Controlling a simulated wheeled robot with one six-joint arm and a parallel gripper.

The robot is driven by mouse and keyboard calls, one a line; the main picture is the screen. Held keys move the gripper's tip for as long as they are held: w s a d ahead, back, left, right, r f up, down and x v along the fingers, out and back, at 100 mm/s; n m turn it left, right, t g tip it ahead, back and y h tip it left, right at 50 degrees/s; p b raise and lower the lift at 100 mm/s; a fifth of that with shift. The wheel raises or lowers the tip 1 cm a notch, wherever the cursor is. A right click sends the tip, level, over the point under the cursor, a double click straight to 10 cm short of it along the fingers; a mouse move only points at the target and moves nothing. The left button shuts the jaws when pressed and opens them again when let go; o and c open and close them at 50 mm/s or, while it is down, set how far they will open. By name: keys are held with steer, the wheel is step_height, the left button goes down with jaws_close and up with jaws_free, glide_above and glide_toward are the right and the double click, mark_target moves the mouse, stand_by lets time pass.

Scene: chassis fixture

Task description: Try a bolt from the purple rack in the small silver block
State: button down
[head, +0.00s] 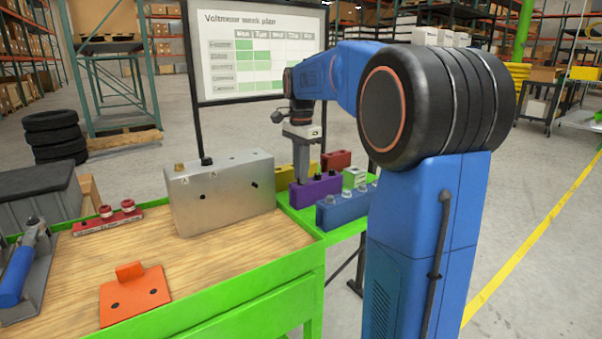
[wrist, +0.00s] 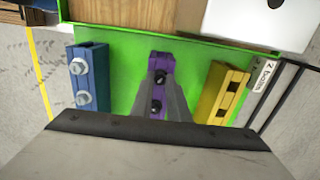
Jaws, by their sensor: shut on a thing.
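The purple rack (head: 322,188) stands on the green side table, and it also shows in the wrist view (wrist: 161,60). My gripper (head: 303,180) points down at its left part; in the wrist view its fingers (wrist: 158,82) close together over the rack. The gripper is shut on a bolt, mostly hidden between the fingers; I cannot tell whether it is still seated. Dark round spots show on the rack's top. The small silver block (head: 354,177) stands behind the blue rack, right of the purple rack. It is partly hidden and does not show clearly in the wrist view.
The blue rack (head: 345,205) with silver bolts stands in front, the yellow rack (head: 285,177) behind, and a red block (head: 336,160) farther back. A large silver block (head: 222,195) stands on the wooden bench to the left. Green table (wrist: 120,85) shows between the racks.

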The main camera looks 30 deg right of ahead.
steer(key=shift+r, duration=3.45)
